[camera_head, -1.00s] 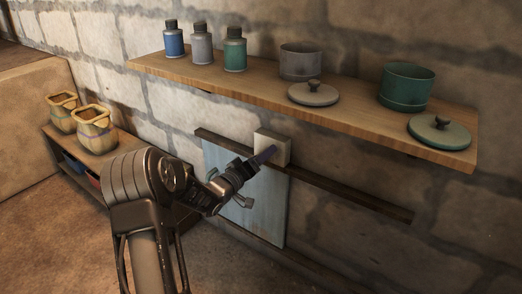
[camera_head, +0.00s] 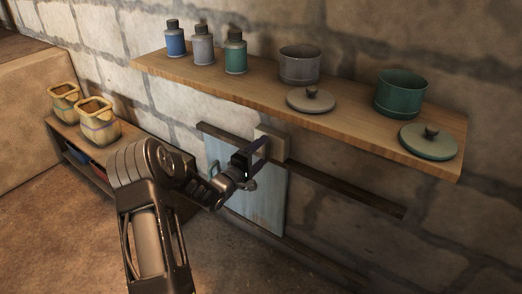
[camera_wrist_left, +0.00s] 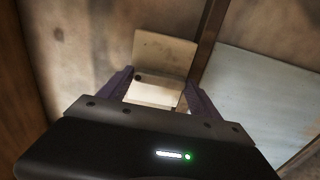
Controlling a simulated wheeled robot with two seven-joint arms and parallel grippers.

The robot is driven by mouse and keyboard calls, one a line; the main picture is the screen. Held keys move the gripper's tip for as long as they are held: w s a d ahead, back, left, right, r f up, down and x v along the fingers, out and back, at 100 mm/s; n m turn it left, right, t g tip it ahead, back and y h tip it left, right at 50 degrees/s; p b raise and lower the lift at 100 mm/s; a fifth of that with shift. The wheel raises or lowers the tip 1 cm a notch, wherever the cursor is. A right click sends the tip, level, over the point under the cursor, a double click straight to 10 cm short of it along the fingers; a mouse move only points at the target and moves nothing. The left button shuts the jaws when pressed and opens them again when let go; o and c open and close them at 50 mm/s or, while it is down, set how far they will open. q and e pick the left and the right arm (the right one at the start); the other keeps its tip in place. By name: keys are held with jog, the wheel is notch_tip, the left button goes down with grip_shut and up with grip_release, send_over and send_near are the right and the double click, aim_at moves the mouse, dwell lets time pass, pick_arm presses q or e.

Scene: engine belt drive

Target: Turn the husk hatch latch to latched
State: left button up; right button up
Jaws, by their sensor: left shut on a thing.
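The husk hatch is a pale blue panel (camera_head: 262,200) below the shelf, set between dark rails; its edge shows in the left wrist view (camera_wrist_left: 265,85). The latch is a cream block (camera_head: 273,143) at the panel's top right, over the upper rail. In the left wrist view, its flat plate (camera_wrist_left: 165,52) stands behind a paler raised part (camera_wrist_left: 154,94). My left gripper (camera_head: 261,148) is at the latch, its purple fingers (camera_wrist_left: 157,90) on either side of the raised part, shut on it. The exact finger contact is hard to see. My right gripper is in neither view.
A wooden shelf (camera_head: 240,88) juts out just above the latch. It carries several bottles, a grey pot (camera_head: 299,66), a green pot (camera_head: 402,94) and two lids. A low cabinet (camera_head: 85,143) with two yellow jars stands at left.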

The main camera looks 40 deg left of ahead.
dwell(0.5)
pick_arm(q)
jog(key=o, duration=1.4)
jog(key=shift+s, duration=0.1)
jog(key=s+p, duration=0.1)
jog(key=s, duration=0.6)
jog(key=shift+s+d, duration=0.1)
jog(key=shift+s, duration=0.2)
